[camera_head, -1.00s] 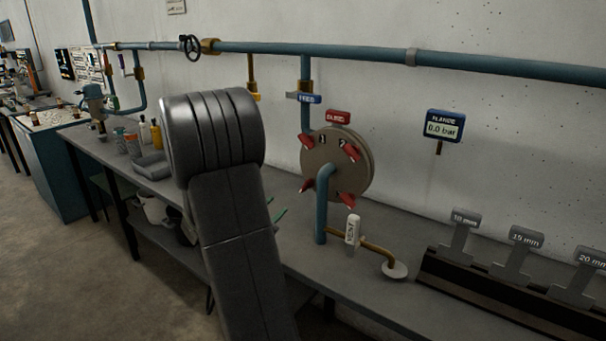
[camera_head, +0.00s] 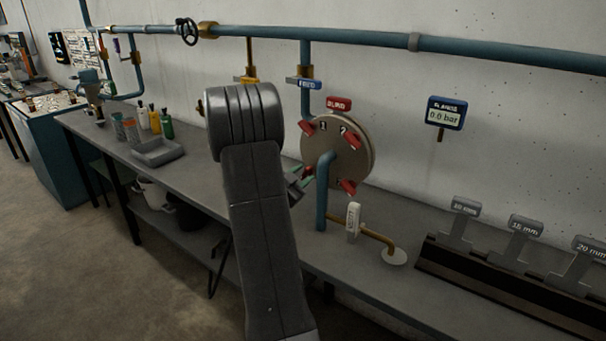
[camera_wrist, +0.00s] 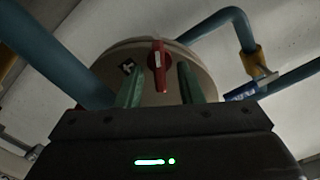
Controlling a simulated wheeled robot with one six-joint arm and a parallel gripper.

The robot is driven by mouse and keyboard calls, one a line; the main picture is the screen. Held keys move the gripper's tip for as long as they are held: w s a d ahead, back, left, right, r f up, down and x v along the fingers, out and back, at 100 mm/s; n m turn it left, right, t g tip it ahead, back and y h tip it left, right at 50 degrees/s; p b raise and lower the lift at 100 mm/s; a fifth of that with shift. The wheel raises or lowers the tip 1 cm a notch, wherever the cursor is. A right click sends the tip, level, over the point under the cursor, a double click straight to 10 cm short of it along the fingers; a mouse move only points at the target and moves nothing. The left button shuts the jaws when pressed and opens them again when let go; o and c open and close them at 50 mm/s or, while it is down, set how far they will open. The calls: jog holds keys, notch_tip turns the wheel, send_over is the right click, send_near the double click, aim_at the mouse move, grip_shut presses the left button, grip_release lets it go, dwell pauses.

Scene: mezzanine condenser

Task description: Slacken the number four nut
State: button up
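The flange (camera_head: 322,163) is a round tan disc on the blue pipe, with red winged nuts around its face. Nuts marked 1 (camera_head: 306,128) and 2 (camera_head: 350,141) are at the top, and another (camera_head: 348,187) is at the lower right. My gripper is at the lower-left nut (camera_head: 308,171), partly hidden by my arm in the head view. In the wrist view, my gripper (camera_wrist: 161,82) is open, its green fingers apart on either side of a red nut (camera_wrist: 158,64). A gap shows on both sides. The dark label (camera_wrist: 127,67) beside it is hard to read, perhaps a 4.
A display (camera_head: 444,114) on the wall reads 0.0 bar. A white-tagged valve (camera_head: 353,221) stands in front of the flange. A blue pipe (camera_wrist: 55,55) passes close to my gripper's left. A rack (camera_head: 520,243) with size tags is at the right; a grey tray (camera_head: 157,153) is at the left.

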jog(key=shift+w+d, duration=0.25)
jog(key=shift+w, duration=0.05)
jog(key=shift+c, duration=0.4)
grip_shut()
